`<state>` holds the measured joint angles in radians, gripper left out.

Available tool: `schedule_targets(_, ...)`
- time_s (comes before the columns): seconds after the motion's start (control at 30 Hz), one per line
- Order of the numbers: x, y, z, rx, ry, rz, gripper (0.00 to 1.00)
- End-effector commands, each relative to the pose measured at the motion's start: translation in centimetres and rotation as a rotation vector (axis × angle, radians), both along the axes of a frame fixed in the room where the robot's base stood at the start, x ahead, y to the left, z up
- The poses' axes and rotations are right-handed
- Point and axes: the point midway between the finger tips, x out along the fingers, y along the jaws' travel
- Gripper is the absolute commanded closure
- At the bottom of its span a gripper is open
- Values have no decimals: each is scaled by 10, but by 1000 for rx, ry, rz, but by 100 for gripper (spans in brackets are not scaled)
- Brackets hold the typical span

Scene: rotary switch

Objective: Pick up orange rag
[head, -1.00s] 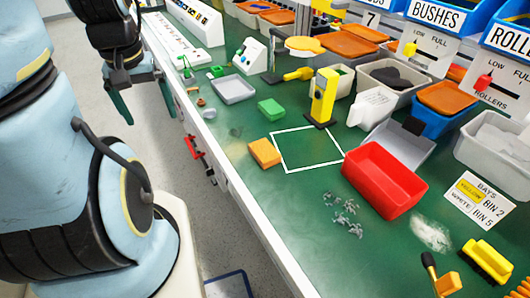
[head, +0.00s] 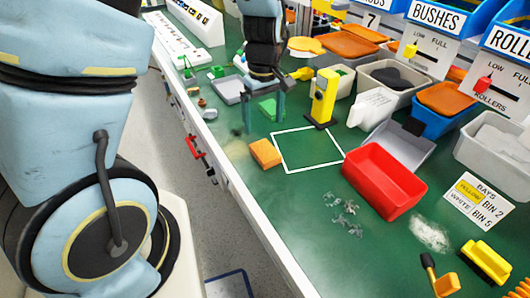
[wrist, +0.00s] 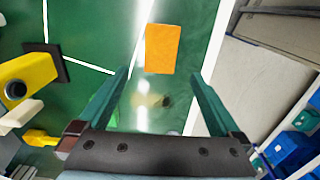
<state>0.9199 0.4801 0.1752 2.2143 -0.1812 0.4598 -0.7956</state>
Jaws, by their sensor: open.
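The orange rag (head: 265,153) is a folded, block-like rectangle lying on the green bench top, just left of a white outlined square. In the wrist view the rag (wrist: 162,48) lies ahead of the fingertips, centred between their lines. My gripper (head: 265,122) hangs over the bench behind the rag in the head view. Its two dark green fingers are spread and empty, also in the wrist view (wrist: 160,76). The gripper is apart from the rag. Its exact height above the bench cannot be told.
A green block (head: 264,107) shows between my fingers in the head view. A yellow post-like device (head: 323,95) stands right of the gripper. A red bin (head: 384,180) and loose metal bits (head: 345,217) lie to the right. The white outlined square (head: 305,150) is empty.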

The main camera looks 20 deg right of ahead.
Motion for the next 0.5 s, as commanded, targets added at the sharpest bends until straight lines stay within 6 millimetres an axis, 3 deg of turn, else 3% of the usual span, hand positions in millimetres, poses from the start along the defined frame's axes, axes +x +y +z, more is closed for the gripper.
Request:
schedule_targets(0.2,-1,1,-32,3,3,-1,0)
schedule_targets(0.5,-2,2,-53,2,4,0,0)
